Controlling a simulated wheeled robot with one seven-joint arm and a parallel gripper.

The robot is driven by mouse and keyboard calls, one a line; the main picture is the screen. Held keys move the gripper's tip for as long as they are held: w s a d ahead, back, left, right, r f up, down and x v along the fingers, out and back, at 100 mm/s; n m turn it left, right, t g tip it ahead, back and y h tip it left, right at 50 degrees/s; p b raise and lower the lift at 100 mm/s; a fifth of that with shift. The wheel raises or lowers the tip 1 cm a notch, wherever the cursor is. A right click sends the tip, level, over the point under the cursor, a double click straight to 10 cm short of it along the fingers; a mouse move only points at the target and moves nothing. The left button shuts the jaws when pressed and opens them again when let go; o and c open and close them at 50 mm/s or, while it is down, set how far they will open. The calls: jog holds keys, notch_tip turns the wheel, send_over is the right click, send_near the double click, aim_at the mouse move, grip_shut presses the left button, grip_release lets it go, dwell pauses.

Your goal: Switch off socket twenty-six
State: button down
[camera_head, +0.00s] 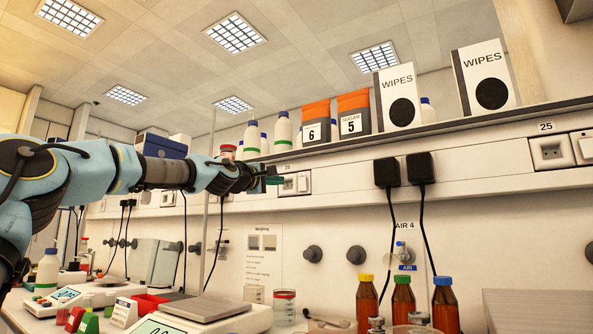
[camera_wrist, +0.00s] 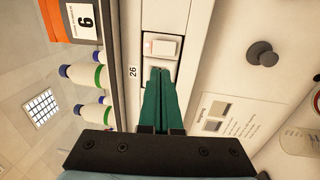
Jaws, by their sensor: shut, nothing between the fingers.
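Socket twenty-six (camera_wrist: 150,66) is set in the pale wall trunking, with its "26" label (camera_wrist: 132,71) beside it in the wrist view. Its white rocker switch (camera_wrist: 162,47) shows a small red mark at one end. In the head view the socket (camera_head: 303,183) is partly behind my gripper (camera_head: 279,180). My gripper's green fingers (camera_wrist: 160,72) are shut and empty, their tips just short of the switch and over the outlet part, which they largely hide. I cannot tell whether the tips touch the socket.
Two black plugs (camera_head: 387,172) with hanging cables and socket twenty-five (camera_head: 549,152) are to the right. Wall knobs (camera_head: 356,254) sit below; a balance (camera_head: 205,308) and brown bottles (camera_head: 403,299) stand on the bench.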

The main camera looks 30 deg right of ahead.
aim_at(302, 180)
jog(key=p, duration=0.3)
jog(key=shift+w+d+r, duration=0.15)
jog(key=shift+d+r, duration=0.1)
jog(key=shift+r, duration=0.1)
jog(key=p, duration=0.5)
jog(key=shift+d+r+p, duration=0.25)
jog(key=shift+d+p, duration=0.05)
jog(key=shift+p, duration=0.05)
jog(key=p+x, duration=0.7)
jog(key=p, duration=0.4)
jog(key=shift+d+p, duration=0.15)
jog(key=shift+p, duration=0.15)
jog(key=shift+w+d+f+p, duration=0.1)
jog(key=shift+w+d+p, duration=0.05)
jog(key=shift+d+p, duration=0.2)
jog(key=shift+w+d+f+p, duration=0.1)
jog(key=shift+d+p, duration=0.1)
jog(key=shift+d, duration=0.2)
